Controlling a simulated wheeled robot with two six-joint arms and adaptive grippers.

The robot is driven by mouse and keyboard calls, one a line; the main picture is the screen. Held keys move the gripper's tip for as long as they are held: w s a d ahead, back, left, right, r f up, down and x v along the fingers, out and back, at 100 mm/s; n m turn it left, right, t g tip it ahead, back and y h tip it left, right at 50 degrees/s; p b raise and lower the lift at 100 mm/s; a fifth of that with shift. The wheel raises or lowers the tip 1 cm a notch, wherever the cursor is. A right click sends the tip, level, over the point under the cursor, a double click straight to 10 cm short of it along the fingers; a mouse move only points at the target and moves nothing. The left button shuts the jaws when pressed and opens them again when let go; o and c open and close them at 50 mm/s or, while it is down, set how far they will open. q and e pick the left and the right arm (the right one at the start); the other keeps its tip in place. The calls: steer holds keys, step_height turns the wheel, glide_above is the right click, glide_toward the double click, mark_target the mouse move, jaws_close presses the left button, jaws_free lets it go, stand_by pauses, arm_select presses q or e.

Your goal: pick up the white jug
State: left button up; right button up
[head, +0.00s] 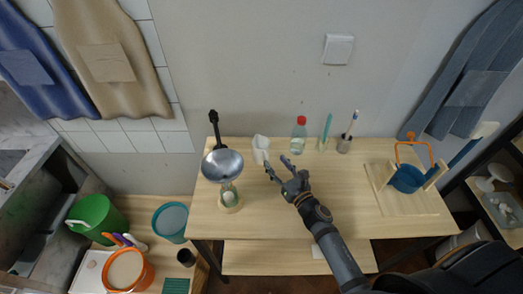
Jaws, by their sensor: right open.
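The white jug (261,148) stands upright on the wooden table (350,220), near its back edge and left of the middle. My right gripper (277,165) reaches in from the lower right. Its two fingers are apart and point toward the jug, with nothing between them. The fingertips are just right of and in front of the jug in the picture; I cannot tell whether they touch it. My left gripper does not show.
A red-capped bottle (299,136), a teal stick (325,132) and a brush cup (344,144) stand to the right. A blue pot (407,179) sits farther right. The table's front middle is clear.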

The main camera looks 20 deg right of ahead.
mark_target(262, 155)
steer(key=shift+w+f, duration=0.1)
steer(key=shift+w, duration=0.05)
steer(key=shift+w+a, duration=0.15)
steer(key=shift+w, duration=0.05)
steer(key=x, duration=0.2)
steer(key=p+x, duration=0.1)
steer(key=x, duration=0.1)
steer(key=shift+s+a+f, duration=0.15)
steer(key=shift+a, duration=0.2)
steer(key=shift+w+a+f, duration=0.15)
steer(key=shift+w+f, duration=0.05)
steer(key=shift+w, duration=0.25)
steer(key=shift+s, duration=0.15)
steer(key=c, duration=0.4)
jaws_close()
